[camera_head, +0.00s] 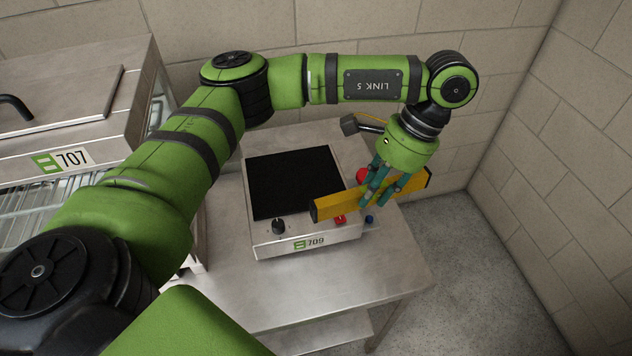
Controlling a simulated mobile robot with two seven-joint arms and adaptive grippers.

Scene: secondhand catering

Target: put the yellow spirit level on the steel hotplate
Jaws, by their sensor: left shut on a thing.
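The yellow spirit level (340,206) is a long bar with dark ends. My left gripper (378,193) is shut on it near its middle, and the fingers hide part of it. The level slants up to the right; its left end overlaps the front right of the steel hotplate (262,238) in the picture and its right end reaches past the table edge. It seems held above the surface; the exact gap cannot be told. The hotplate has a flat black top (290,182), a dark knob and the label 709. My right gripper is not in view.
The hotplate stands on a steel table (330,278) with a bare front strip. Red things and a small blue thing (369,218) lie around the level. A steel appliance labelled 707 (75,158) stands at the left. A block wall is behind; floor is open at right.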

